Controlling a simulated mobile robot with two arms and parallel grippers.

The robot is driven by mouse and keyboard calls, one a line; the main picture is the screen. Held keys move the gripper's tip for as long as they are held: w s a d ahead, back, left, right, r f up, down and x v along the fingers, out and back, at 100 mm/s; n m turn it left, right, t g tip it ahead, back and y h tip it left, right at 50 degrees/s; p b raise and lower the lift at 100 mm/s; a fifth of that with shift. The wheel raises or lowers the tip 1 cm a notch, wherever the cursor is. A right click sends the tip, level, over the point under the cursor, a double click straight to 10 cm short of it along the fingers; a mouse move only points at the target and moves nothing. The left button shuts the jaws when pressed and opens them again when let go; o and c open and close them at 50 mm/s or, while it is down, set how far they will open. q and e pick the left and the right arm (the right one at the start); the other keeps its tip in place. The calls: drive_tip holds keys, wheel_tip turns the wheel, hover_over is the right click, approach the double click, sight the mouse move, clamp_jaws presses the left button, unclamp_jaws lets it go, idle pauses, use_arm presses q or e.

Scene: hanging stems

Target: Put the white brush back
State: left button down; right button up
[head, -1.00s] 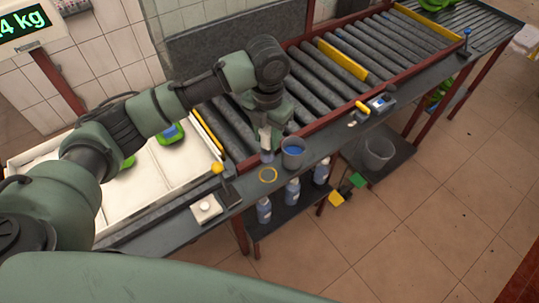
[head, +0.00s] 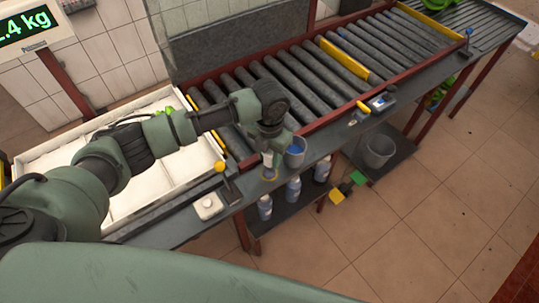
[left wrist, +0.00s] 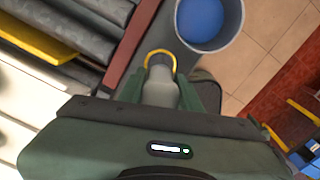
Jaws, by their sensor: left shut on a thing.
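My left gripper (head: 270,146) points down at the front edge of the conveyor table, shut on a pale grey-white thing (head: 268,160), apparently the white brush. In the left wrist view its pale, necked body (left wrist: 158,88) sits between the fingers. A yellow ring (left wrist: 160,52) at the table edge shows around its far end; I cannot tell whether the end is inside the ring or above it. The ring also shows partly in the head view (head: 269,178). The brush's lower end is mostly hidden. My right gripper is not in view.
A grey cup with blue inside (head: 295,152) stands close right of the gripper. Bottles (head: 293,189) stand on the shelf below. Yellow (head: 336,196) and green (head: 357,178) pieces hang at right. A yellow-knobbed lever (head: 221,168) and white button box (head: 208,205) stand left.

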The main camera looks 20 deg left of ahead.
use_arm(q)
drive_tip(key=c, duration=1)
unclamp_jaws()
drive_tip(key=shift+f, duration=0.1)
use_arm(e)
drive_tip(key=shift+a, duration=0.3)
use_arm(q)
drive_tip(key=shift+r, duration=0.5)
wheel_tip(320, 180, up, 11)
drive_tip(key=shift+r+b, duration=0.2)
drive_tip(key=shift+b, duration=1)
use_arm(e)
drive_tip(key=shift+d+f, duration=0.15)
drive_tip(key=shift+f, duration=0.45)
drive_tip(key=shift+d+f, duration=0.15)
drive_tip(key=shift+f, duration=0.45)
use_arm(q)
drive_tip(key=shift+s+f, duration=0.1)
